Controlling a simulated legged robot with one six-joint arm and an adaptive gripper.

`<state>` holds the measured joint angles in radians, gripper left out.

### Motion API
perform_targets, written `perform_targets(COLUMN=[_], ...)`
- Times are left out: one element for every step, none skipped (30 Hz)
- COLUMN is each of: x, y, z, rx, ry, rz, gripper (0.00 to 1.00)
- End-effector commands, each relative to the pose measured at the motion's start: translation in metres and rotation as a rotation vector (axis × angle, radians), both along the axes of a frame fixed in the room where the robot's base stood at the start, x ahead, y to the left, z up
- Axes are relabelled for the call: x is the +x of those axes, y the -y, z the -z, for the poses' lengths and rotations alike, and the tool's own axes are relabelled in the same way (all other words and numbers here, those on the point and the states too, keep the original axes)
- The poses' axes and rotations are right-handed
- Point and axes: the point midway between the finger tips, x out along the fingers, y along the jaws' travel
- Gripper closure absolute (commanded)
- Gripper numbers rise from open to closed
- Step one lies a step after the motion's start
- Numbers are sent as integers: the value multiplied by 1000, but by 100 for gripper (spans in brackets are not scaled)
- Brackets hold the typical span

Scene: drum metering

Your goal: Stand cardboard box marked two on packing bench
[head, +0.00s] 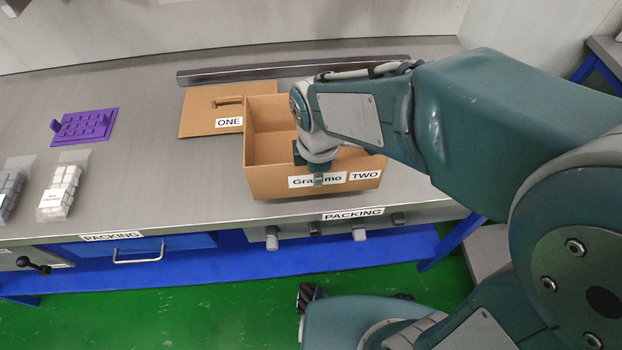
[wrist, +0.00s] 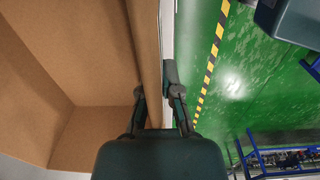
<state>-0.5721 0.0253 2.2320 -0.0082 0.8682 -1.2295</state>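The open cardboard box marked TWO (head: 262,180) is upright at the front edge of the packing bench (head: 180,190). The part of its inside that shows is empty. Its front wall bears a second label, partly hidden by my gripper (head: 318,178). My gripper points down over this wall, one finger inside and one outside. In the wrist view, both fingers (wrist: 158,92) press against the box wall (wrist: 147,45), so the gripper is shut on it. I cannot tell whether the box's base rests on the bench or is slightly raised. My arm hides the box's right side.
A purple tray (head: 83,126) and bagged grey (head: 10,190) and white blocks (head: 60,190) lie at left. Bench between is clear. Green floor (head: 200,310) lies in front.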

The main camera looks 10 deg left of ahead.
Motion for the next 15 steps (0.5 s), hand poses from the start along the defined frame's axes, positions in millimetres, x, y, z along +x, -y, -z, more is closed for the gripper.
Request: perform_targets(x=[2,4,5,6,6,8,9,10,9,9,9,9,9,9,9], y=[-4,-5,-7,-8,-9,-11,-13,-14,-13,-12,-12,-13,-13,-13,-13], z=[6,8,11,12,14,17,20,24,31,36,40,44,47,48,50], rx=[-2,-1,-1,-1,-1,-1,-2,-2,-3,-3,-3,-1,-1,-1,0], ry=[-3,-2,-2,-1,-1,-2,-3,-3,-4,-3,-3,-2,-2,-2,-1], rz=[-1,-1,0,0,0,0,0,0,0,0,0,0,0,0,0], gripper=[100,100,100,100,100,100,100,100,100,100,100,100,100,100,100])
